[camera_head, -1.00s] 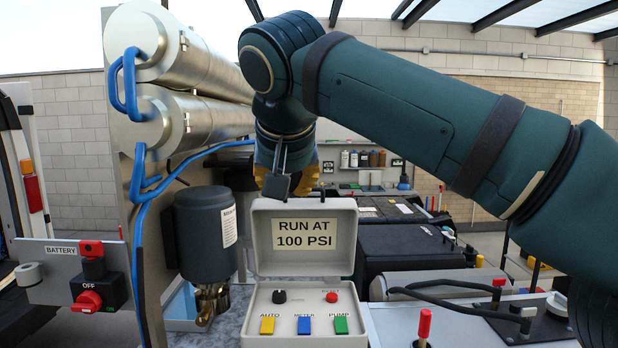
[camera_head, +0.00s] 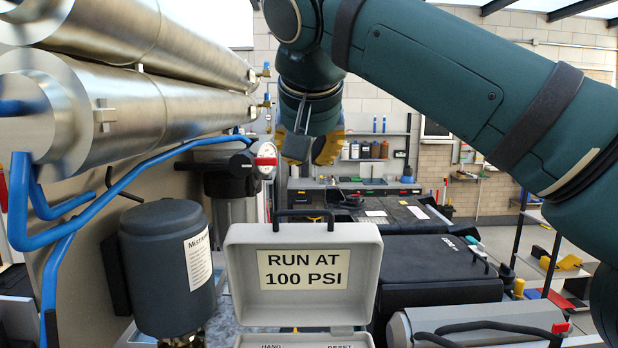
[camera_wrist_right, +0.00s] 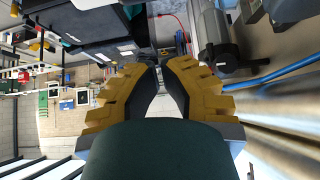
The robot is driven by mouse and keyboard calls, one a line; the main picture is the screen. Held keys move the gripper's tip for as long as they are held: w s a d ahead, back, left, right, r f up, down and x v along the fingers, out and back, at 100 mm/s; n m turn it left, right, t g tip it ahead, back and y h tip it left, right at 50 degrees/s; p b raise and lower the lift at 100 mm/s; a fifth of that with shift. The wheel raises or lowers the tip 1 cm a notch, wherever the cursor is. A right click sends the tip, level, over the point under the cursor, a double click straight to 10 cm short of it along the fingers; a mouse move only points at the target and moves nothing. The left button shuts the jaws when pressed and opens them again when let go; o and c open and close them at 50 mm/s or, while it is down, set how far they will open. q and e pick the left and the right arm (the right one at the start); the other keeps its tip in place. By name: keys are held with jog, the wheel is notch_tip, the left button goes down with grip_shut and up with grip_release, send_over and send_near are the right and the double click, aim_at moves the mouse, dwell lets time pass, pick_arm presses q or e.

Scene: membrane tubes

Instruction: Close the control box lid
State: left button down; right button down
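The grey control box lid (camera_head: 303,297) stands open and upright, with a "RUN AT 100 PSI" label and a dark handle on its top edge. The control box base (camera_head: 275,340) is mostly cut off by the bottom edge of the head view. My right gripper (camera_head: 328,150) shows as yellow parts behind my wrist, above the lid in the picture and apart from it. In the right wrist view my right gripper (camera_wrist_right: 160,66) has its yellow fingers with dark pads together at the tips, with nothing visible between them. My left gripper is not in view.
A dark canister (camera_head: 165,260) stands left of the lid, beside blue hoses (camera_head: 130,185) and large metal cylinders (camera_head: 120,110). A black case (camera_head: 430,275) is to the right. A workbench with bottles stands behind.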

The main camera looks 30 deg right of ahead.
aim_at(309, 226)
jog(key=shift+w+d+f, duration=0.15)
jog(key=shift+f, duration=0.3)
jog(key=f, duration=0.4)
jog(key=w+f+b, duration=0.1)
jog(key=f, duration=0.1)
jog(key=shift+w+d+f, duration=0.1)
jog(key=shift+d+f, duration=0.1)
jog(key=shift+d, duration=0.15)
jog(key=shift+w, duration=0.1)
